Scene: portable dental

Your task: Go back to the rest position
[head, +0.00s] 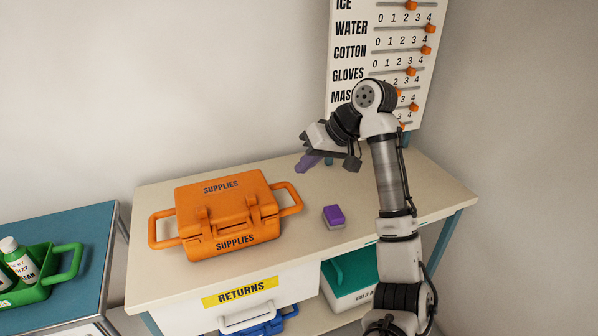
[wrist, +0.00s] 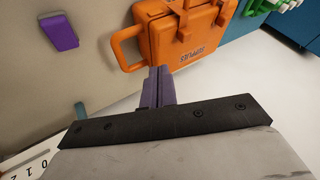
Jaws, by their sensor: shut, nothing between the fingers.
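My gripper (head: 306,163) is above the beige table (head: 440,185), to the right of the orange supplies case. Its purple fingers are shut and empty. In the wrist view the fingers (wrist: 158,88) are pressed together, with the orange case beyond them. My arm rises from the lower right of the head view and bends over the table. The lower part of the arm hides part of the table's right side.
The closed orange supplies case (head: 228,214) and a purple block (head: 334,216) lie on the table. A slider board (head: 345,60) stands at the back. A returns drawer (head: 240,298) and a teal box (head: 350,272) are below. A green caddy (head: 40,280) holds bottles at left.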

